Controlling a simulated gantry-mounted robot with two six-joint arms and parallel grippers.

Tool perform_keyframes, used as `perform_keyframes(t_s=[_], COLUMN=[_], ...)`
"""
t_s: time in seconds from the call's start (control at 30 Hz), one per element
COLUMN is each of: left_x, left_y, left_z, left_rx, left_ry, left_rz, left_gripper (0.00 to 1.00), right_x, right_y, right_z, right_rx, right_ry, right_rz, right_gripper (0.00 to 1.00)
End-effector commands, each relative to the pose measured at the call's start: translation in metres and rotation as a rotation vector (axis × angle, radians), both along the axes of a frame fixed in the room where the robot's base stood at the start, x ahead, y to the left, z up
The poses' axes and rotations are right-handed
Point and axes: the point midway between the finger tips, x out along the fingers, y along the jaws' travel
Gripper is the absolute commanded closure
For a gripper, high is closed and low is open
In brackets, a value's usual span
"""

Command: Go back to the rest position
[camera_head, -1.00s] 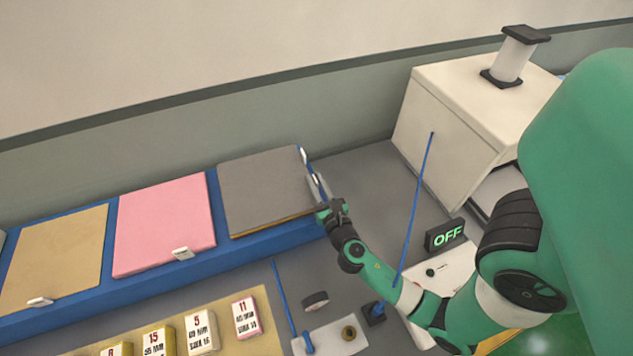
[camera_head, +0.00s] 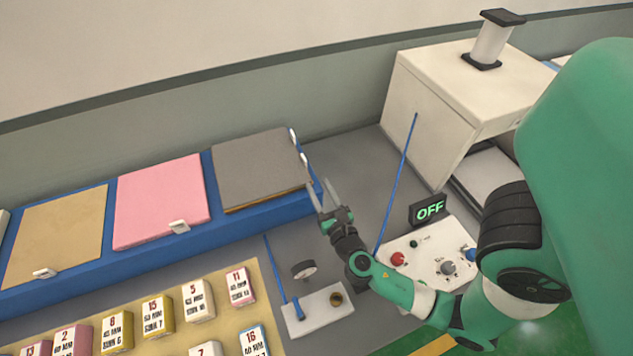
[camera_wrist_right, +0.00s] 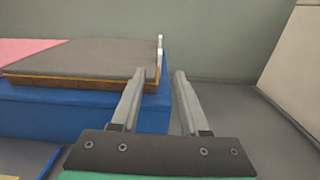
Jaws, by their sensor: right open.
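My right gripper (camera_head: 322,196) is open and empty, just right of the blue platform's right end in the head view. In the right wrist view its two fingers (camera_wrist_right: 157,92) are spread with nothing between them. The grey mattress sheet (camera_head: 258,168) lies on the blue platform (camera_head: 245,217), with white clips (camera_head: 304,160) at its right edge. It also shows in the right wrist view (camera_wrist_right: 85,58), beyond the left finger and apart from it. A pink sheet (camera_head: 160,200) and a tan sheet (camera_head: 55,240) lie further left. My left gripper is not in view.
A cream machine (camera_head: 440,110) stands at the back right. An OFF sign (camera_head: 429,210) and a control panel (camera_head: 435,262) with knobs are beside my right forearm. Several numbered blocks (camera_head: 157,315) stand on a tan board at front left. Thin blue rods (camera_head: 397,183) rise from the table.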

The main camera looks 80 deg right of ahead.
Motion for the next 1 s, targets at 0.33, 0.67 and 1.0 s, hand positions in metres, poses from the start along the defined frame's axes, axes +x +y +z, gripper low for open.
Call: perform_keyframes(t_s=[0.33,0.67,1.0], left_x=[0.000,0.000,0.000], left_y=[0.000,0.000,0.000], left_z=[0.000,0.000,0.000], left_rx=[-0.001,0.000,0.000], left_ry=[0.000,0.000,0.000], left_rz=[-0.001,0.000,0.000], left_gripper=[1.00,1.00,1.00], right_x=[-0.002,0.032,0.174], right_y=[0.003,0.009,0.062], right_z=[0.000,0.026,0.262], right_rx=[0.000,-0.026,0.199], right_ry=[-0.001,-0.072,-0.897], right_rz=[0.000,0.049,0.357], right_gripper=[0.55,0.55,0.55])
